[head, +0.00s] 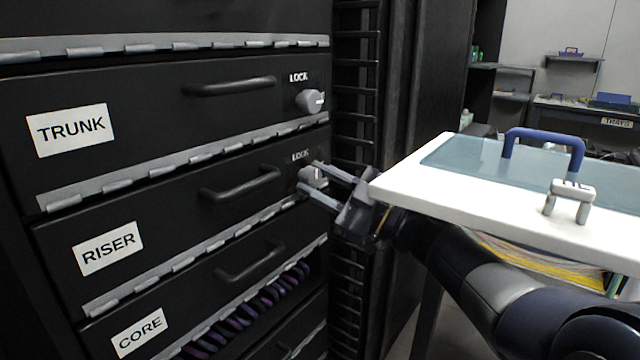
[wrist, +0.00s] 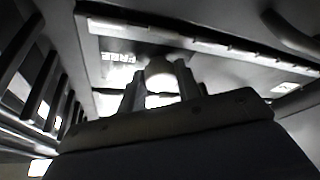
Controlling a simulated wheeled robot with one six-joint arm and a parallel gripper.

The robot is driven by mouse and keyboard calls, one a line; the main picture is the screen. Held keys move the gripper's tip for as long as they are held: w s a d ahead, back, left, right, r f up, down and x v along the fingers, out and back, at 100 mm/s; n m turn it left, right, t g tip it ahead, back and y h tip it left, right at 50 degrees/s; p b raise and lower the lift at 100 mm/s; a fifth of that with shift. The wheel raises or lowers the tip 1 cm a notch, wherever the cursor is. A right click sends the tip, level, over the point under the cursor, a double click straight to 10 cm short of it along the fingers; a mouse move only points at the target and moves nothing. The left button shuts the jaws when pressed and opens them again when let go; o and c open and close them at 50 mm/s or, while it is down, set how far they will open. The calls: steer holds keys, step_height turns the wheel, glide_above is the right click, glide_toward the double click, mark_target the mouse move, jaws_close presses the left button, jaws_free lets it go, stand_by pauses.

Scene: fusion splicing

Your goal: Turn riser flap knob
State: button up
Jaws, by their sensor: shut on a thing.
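The riser flap (head: 160,215) is a black drawer-like front with a white RISER label (head: 107,248) and a black bar handle (head: 240,186). Its grey knob (head: 311,176) sits at the flap's right end, under the word LOCK. My gripper (head: 318,180) reaches in from the right and is shut on this knob, one finger above it and one below. The wrist view shows the knob (wrist: 160,72) between the two fingers, with the word FREE beside it. The fingers hide part of the knob, and I cannot tell its exact angle.
The trunk flap (head: 150,105) with its own knob (head: 310,101) is above, and the core flap (head: 190,295) is below. A slatted black rack side (head: 355,90) stands right of the flaps. A white table (head: 480,208) with a blue-handled clear lid (head: 545,140) stands close above my arm.

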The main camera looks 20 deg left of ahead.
steer(key=shift+n, duration=0.3)
steer(key=o, duration=1)
steer(key=p+v, duration=0.1)
steer(key=v, duration=0.9)
steer(key=shift+d+f+p, duration=0.15)
steer(key=shift+d+p, duration=0.15)
steer(key=shift+d, duration=0.1)
steer(key=shift+a, duration=0.1)
steer(key=b+x, duration=0.1)
steer(key=x, duration=0.9)
steer(key=shift+a+b, duration=0.35)
steer(key=shift+a, duration=0.05)
steer(key=shift+d, duration=0.1)
